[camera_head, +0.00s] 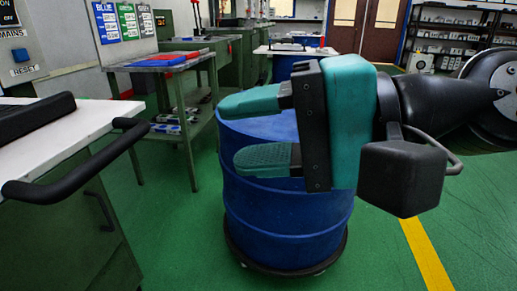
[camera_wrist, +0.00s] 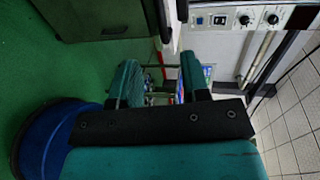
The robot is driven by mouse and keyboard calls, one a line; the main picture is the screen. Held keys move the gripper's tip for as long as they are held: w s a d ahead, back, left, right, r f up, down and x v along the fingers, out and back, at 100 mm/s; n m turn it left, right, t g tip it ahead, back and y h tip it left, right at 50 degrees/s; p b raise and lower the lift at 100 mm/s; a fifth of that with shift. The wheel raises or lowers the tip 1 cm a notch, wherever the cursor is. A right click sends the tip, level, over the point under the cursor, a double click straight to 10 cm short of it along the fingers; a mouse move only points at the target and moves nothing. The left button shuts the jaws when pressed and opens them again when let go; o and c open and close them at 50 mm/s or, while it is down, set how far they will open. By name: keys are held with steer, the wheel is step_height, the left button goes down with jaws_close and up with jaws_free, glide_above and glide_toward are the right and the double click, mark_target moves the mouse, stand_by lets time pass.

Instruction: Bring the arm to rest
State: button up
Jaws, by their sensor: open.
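My gripper (camera_head: 262,130) shows large in the head view, held sideways in front of a blue drum (camera_head: 300,225). Its two green fingers are spread apart, one above the other, and point left. Nothing is between them. In the wrist view my gripper (camera_wrist: 160,88) is also open and empty. The drum (camera_wrist: 38,145) shows at the lower left of that view. From the head view I cannot tell how far the gripper is from the drum.
A white-topped bench (camera_head: 55,140) with a black handle (camera_head: 80,180) stands at the left. A table (camera_head: 165,62) with coloured trays is behind it. Shelves (camera_head: 450,35) line the back right. The green floor (camera_head: 470,215) at right is clear. A control panel (camera_wrist: 235,20) shows in the wrist view.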

steer(key=shift+s+d, duration=0.1)
steer(key=shift+d, duration=0.1)
steer(key=s+d+f+n+g+h, duration=0.2)
steer(key=d+f+n+g+h, duration=0.2)
steer(key=d+f+n+h, duration=0.9)
step_height(320, 180, up, 30)
steer(key=m+y+p, duration=0.2)
steer(key=m+p, duration=0.1)
steer(key=p, duration=2.9)
steer(key=shift+a+r, duration=0.2)
steer(key=shift+a, duration=0.05)
